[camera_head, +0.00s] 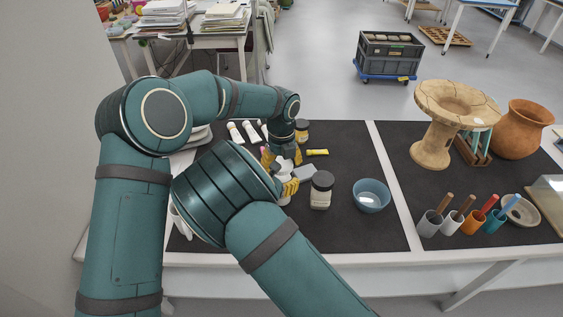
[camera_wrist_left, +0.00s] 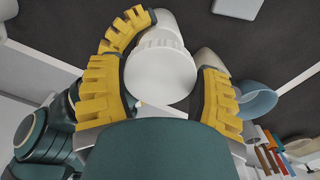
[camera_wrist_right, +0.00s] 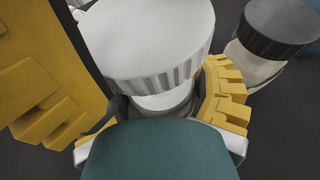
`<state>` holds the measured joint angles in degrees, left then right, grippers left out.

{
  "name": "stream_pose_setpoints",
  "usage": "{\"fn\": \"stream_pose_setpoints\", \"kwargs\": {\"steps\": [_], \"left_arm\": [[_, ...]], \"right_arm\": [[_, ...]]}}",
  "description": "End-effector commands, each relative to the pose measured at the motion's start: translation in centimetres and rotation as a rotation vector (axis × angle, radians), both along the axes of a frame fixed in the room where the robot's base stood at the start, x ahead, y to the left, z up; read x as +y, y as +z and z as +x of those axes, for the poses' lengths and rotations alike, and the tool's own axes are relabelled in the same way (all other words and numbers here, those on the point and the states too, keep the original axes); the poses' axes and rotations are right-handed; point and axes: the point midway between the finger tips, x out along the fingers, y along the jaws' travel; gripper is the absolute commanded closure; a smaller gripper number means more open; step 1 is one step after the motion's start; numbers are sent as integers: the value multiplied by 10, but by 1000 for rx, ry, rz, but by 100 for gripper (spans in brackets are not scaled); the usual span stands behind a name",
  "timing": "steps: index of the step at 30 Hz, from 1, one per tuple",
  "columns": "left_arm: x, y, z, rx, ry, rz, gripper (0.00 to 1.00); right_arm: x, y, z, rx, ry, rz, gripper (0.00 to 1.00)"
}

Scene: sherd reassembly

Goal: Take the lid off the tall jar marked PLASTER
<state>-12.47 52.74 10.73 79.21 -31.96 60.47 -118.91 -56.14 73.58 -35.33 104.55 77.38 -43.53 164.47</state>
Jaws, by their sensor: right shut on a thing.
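A white jar (camera_head: 284,172) with a white ribbed lid (camera_wrist_right: 150,45) stands between my two grippers; its label is hidden in these views. In the right wrist view my right gripper (camera_wrist_right: 165,108) is shut on the jar's body just below the lid. In the head view my right gripper (camera_head: 287,187) is partly hidden by my arm. My left gripper (camera_wrist_left: 165,85) is open, its yellow fingers on either side of the white lid (camera_wrist_left: 160,70), with a gap on the right side. My left gripper also shows in the head view (camera_head: 281,158), above and behind the jar.
A dark-lidded jar (camera_head: 321,190) stands close to the right of the white jar, with a blue bowl (camera_head: 371,196) beyond it. A grey block (camera_head: 305,173), a yellow tube (camera_head: 317,152) and white tubes (camera_head: 251,131) lie nearby. Cups with tools (camera_head: 452,222) stand farther right.

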Motion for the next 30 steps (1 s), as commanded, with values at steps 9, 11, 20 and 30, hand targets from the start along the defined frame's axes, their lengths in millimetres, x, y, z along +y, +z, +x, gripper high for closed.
{"fn": "stream_pose_setpoints", "kwargs": {"steps": [9,11,20,30], "left_arm": [[0,0,0,0,0,0,8],[0,0,0,0,0,0,8],[0,7,1,-2,0,-1,8],[0,45,0,-1,0,-1,8]], "right_arm": [[0,1,0,-1,0,0,100],[0,1,0,-1,0,0,100],[0,1,0,-1,0,0,100],[0,1,0,-1,0,0,100]]}}
